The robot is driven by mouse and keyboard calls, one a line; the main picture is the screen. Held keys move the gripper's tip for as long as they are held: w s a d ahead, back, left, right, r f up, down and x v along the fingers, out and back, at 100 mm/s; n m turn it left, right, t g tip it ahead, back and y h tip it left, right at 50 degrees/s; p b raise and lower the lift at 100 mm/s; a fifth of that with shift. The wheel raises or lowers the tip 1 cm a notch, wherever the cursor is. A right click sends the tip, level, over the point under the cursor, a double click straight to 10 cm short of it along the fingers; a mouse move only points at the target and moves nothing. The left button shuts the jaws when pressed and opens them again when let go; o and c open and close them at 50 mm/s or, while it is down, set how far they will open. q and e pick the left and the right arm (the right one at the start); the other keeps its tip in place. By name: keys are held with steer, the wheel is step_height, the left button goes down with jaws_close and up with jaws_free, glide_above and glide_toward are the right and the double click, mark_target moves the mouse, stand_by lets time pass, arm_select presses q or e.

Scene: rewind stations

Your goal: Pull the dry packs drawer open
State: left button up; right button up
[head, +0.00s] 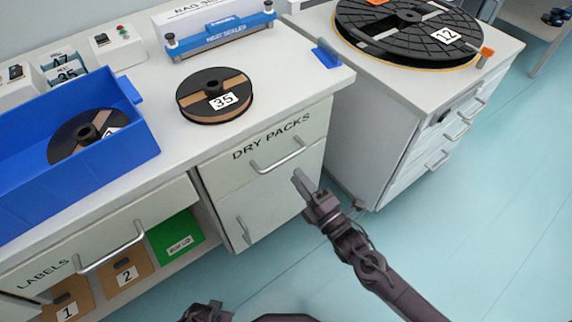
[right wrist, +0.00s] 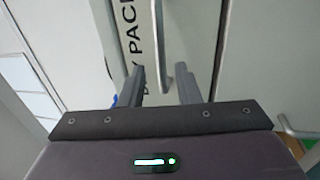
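The dry packs drawer (head: 225,172) is a pale front marked DRY PACKS under the counter, and it looks closed. Its metal bar handle (head: 278,160) runs across the front. My right gripper (head: 302,183) is just right of and below the handle's right end. In the right wrist view its two fingers (right wrist: 164,88) are apart. The handle (right wrist: 154,78) shows between them in the picture, beyond the tips; I cannot tell whether anything touches. My left gripper (head: 205,313) shows only partly at the bottom edge, and its fingers cannot be made out.
A cabinet door with a handle (head: 243,230) lies below the drawer. The labels drawer (head: 150,215) is at left. On the counter stand a blue bin (head: 135,150), reel 35 (head: 240,85) and a blue bag sealer (head: 222,36). A second cabinet (head: 365,140) stands right; floor in front is clear.

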mark_target(285, 159)
steer(key=x, duration=0.7)
steer(key=shift+w+f, duration=0.1)
steer(key=shift+w, duration=0.05)
steer(key=shift+c, duration=0.4)
jaws_close()
